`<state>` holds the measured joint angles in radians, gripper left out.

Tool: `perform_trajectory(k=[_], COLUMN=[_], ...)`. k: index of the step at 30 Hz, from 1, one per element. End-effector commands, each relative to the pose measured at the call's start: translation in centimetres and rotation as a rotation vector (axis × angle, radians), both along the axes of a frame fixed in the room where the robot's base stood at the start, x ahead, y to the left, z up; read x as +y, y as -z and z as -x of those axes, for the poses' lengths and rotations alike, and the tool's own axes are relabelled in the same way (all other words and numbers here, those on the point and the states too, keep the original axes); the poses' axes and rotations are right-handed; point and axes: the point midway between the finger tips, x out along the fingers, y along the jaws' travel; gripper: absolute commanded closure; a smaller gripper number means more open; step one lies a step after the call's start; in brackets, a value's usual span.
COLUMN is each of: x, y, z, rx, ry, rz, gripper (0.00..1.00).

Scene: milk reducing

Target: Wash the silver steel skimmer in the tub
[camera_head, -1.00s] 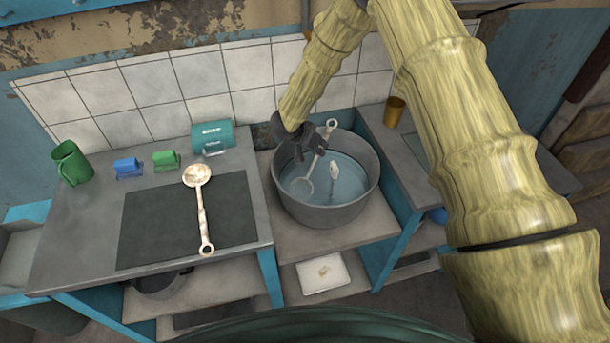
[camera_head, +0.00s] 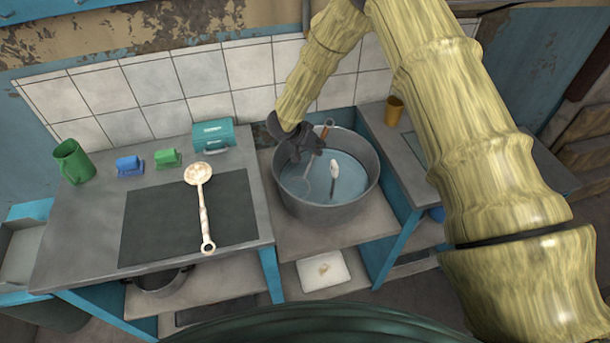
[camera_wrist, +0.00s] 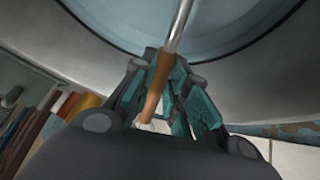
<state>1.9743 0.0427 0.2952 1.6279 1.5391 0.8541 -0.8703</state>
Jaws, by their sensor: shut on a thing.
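The steel skimmer has a silver shaft (camera_wrist: 180,25) and a brown-orange handle (camera_wrist: 157,85), seen in the wrist view. My gripper (camera_head: 306,148) is shut on the handle, and its teal fingers (camera_wrist: 165,95) flank it in the wrist view. In the head view the round skimmer head (camera_head: 299,187) is low in the grey metal tub (camera_head: 318,214), at the left part of the bluish water (camera_head: 347,188). The skimmer is tilted, its handle toward the back rim. My gripper hides part of the handle.
A pale elongated thing (camera_head: 334,168) is in the tub. A whitish ladle-like utensil (camera_head: 204,213) lies on the dark mat (camera_head: 150,222). A green mug (camera_head: 73,162), blue and green small blocks and a teal box (camera_head: 213,134) stand left. An orange cup (camera_head: 394,110) stands right.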

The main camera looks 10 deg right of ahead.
Motion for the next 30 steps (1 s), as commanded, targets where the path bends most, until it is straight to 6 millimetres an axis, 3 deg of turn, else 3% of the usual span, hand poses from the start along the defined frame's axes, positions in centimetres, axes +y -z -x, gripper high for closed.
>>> perform_trajectory(k=[30], x=[0.0], y=[-5.5], z=[0.0], rx=[-0.001], ry=[0.000], rz=[-0.001], gripper=[1.00])
